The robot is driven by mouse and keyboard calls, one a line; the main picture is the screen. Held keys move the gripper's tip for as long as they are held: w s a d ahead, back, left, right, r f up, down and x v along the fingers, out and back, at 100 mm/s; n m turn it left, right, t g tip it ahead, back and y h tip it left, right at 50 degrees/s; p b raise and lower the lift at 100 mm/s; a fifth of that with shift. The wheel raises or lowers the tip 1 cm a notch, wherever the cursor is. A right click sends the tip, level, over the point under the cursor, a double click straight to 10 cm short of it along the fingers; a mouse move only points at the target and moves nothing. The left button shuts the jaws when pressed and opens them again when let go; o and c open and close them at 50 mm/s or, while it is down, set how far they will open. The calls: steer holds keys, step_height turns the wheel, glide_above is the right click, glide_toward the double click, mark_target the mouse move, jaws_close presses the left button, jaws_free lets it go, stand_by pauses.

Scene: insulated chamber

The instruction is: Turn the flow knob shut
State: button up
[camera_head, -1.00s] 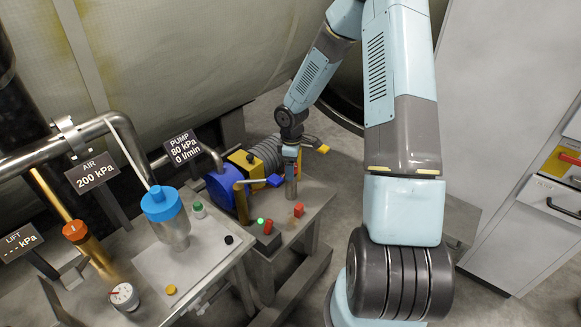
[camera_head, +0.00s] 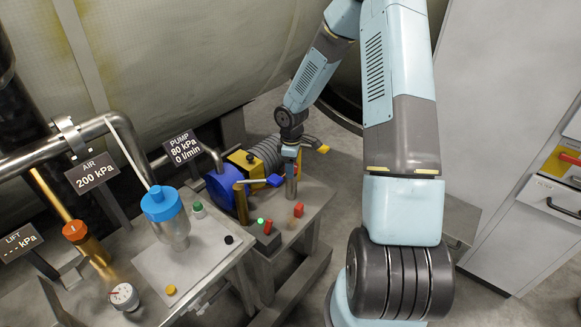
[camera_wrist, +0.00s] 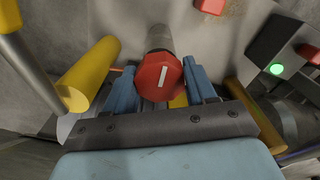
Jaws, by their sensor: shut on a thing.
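The flow knob (camera_wrist: 160,78) is a red, many-sided cap with a white line on its face, on a grey metal stem. In the wrist view it sits between the two light-blue fingers of my gripper (camera_wrist: 162,88), which is shut on it. The white line is near upright in that view, leaning slightly right. In the head view my gripper (camera_head: 290,160) is at the top of an upright metal post on the pump bench, and the knob is hidden there. The pump sign (camera_head: 183,147) reads 80 kPa and 0 l/min.
A lever with a blue grip (camera_head: 275,180) and the blue pump (camera_head: 225,187) stand just left of my gripper. A green light (camera_head: 261,221) and a red block (camera_head: 298,209) are in front. A bench with a blue-capped vessel (camera_head: 162,203) is further left. White cabinets (camera_head: 510,120) stand right.

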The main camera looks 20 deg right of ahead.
steer(key=shift+s+m, duration=0.1)
steer(key=shift+m, duration=0.6)
steer(key=o, duration=1)
steer(key=shift+c, duration=0.2)
steer(key=shift+r, duration=0.55)
step_height(320, 180, up, 13)
steer(key=shift+f, duration=0.2)
